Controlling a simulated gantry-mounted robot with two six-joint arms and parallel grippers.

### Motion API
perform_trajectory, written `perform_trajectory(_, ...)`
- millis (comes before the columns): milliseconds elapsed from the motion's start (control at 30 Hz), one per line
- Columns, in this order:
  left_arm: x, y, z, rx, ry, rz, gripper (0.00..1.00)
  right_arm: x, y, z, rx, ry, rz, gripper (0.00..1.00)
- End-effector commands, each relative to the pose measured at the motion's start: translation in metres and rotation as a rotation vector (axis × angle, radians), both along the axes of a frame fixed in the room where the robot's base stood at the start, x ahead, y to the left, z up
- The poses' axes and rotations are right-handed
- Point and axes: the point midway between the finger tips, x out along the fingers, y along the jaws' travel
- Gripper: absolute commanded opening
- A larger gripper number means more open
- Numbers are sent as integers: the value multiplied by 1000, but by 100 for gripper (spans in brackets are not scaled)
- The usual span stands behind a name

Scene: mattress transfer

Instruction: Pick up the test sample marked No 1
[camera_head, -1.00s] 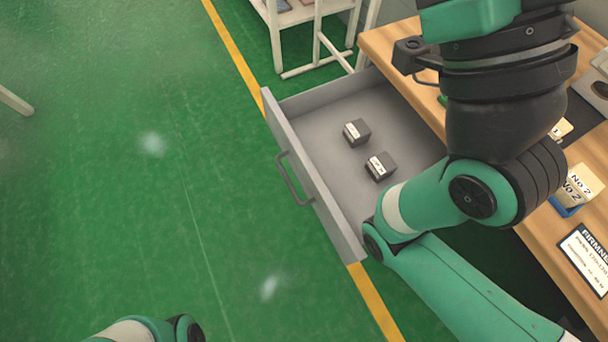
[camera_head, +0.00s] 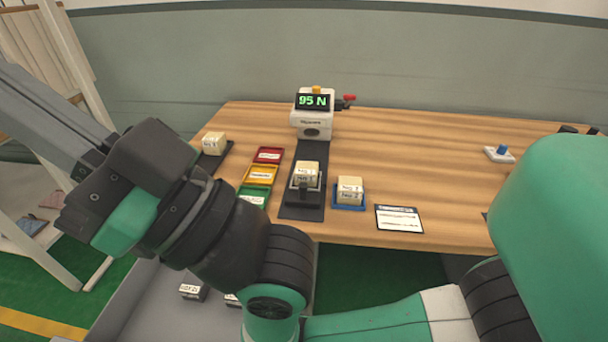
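A cream sample block (camera_head: 307,173) sits on the tester's dark base, in front of its display; its label is too small to read surely. A second cream block (camera_head: 349,188) sits in a blue tray (camera_head: 349,207) to its right; its label appears to read No 2. A third cream block (camera_head: 215,143) is on a dark pad at the table's left end, its label unclear. I cannot tell which is No 1. My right gripper (camera_head: 45,120) points to the upper left, away from the blocks; its tips are out of view. My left gripper is not in view.
The white tester (camera_head: 313,118) shows 95 N. Red (camera_head: 268,155), yellow (camera_head: 261,174) and green (camera_head: 254,195) trays stand left of it. A card (camera_head: 399,219) lies at the front. The table's right middle is mostly clear.

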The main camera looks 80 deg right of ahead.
Motion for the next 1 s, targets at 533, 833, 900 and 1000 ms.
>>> perform_trajectory(533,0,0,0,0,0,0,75,0,0,0,0,0,0,0)
perform_trajectory(833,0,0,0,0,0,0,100,0,0,0,0,0,0,0)
perform_trajectory(900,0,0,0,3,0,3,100,0,0,0,0,0,0,0)
perform_trajectory(1000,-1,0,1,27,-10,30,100,0,0,0,0,0,0,0)
